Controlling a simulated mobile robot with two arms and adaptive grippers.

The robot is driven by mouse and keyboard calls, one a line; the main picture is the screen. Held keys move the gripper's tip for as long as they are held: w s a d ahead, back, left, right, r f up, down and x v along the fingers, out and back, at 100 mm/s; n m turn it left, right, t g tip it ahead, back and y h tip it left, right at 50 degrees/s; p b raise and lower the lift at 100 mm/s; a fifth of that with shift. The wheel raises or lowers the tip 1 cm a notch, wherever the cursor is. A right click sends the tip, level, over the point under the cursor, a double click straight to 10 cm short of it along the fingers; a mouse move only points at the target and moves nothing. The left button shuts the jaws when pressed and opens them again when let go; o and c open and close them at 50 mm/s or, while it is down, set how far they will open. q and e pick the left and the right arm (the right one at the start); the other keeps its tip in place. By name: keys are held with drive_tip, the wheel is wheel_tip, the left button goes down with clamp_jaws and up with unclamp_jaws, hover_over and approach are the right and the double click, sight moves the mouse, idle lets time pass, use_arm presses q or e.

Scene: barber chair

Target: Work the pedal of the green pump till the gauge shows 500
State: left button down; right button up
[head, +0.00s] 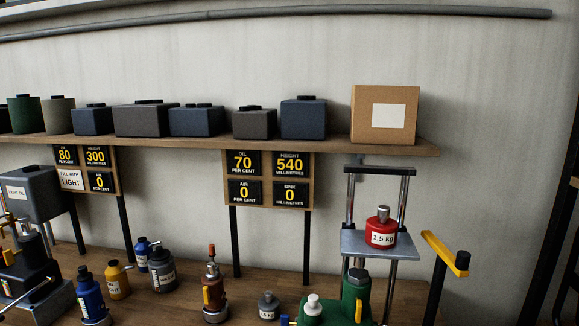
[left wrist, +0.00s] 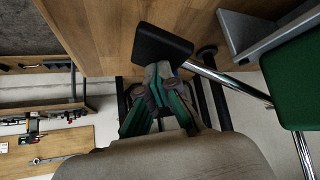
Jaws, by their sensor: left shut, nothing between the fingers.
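The green pump (head: 355,299) stands on the bench at the lower right of the head view, its lower part cut off by the frame. Its lift platform (head: 352,241) carries a red 1.5 kg weight (head: 381,230). In the left wrist view my left gripper (left wrist: 160,85) is shut and empty. Its tips are at the edge of a black pad (left wrist: 162,45), which looks like a pedal; I cannot tell whether they touch. My right gripper is not in view.
A second gauge board (head: 118,168) at left reads height 300. Several bottles and weights stand on the bench, including a blue bottle (head: 90,293) and an oil can (head: 212,291). A yellow handle (head: 446,252) sticks out at right. A chrome rod (left wrist: 225,78) runs close to my gripper.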

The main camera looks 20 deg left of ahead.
use_arm(q)
drive_tip(key=shift+s+a+f, duration=0.1)
drive_tip(key=shift+s+f, duration=0.05)
drive_tip(key=shift+f, duration=0.4)
drive_tip(key=shift+w+a+f+b, duration=0.1)
drive_tip(key=shift+w+f+b, duration=0.15)
drive_tip(key=shift+f, duration=0.2)
drive_tip(key=shift+w+f+b, duration=0.1)
drive_tip(key=shift+f+b, duration=0.1)
drive_tip(key=shift+f, duration=0.2)
drive_tip(key=shift+r, duration=0.1)
idle(0.3)
wheel_tip(320, 180, up, 10)
drive_tip(key=s+p, duration=0.1)
drive_tip(key=p, duration=1)
drive_tip(key=shift+s+d, duration=0.2)
drive_tip(key=shift+d, duration=0.1)
